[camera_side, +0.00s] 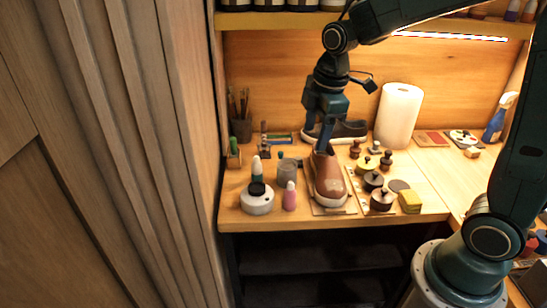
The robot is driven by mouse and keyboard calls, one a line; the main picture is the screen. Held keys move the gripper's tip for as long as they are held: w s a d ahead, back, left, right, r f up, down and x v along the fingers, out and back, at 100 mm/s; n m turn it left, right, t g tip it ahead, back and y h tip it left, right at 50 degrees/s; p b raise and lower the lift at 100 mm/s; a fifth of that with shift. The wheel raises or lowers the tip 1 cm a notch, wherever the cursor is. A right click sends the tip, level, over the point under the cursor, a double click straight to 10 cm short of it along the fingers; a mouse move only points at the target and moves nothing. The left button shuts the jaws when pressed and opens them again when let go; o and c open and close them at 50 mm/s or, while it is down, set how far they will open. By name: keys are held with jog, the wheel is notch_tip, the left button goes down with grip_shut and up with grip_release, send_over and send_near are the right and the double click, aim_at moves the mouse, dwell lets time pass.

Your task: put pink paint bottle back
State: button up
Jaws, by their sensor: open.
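The pink paint bottle (290,196) stands upright near the front left of the wooden bench, between a round white device and a brown sneaker. My gripper (322,146) is open and points down above the back end of the brown sneaker (328,180), behind and to the right of the bottle. It is apart from the bottle and holds nothing that I can see. Whether its fingertips touch the sneaker is hard to tell.
The round white device (256,200) with a black top stands left of the bottle. Several small tins and a yellow sponge (410,201) lie right of the sneaker. A paper roll (398,115) and a dark shoe (347,131) stand at the back.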

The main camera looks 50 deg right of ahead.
jog(key=s+a+r+m+t, duration=0.1)
jog(key=s+r+m, duration=0.2)
jog(key=s+m, duration=0.3)
jog(key=s+r+m+t, duration=0.2)
jog(key=s+m, duration=0.3)
jog(key=s, duration=0.7)
jog(key=shift+s+a+r+m+t, duration=0.3)
jog(key=shift+s+a+r+m, duration=0.1)
jog(key=shift+r, duration=0.2)
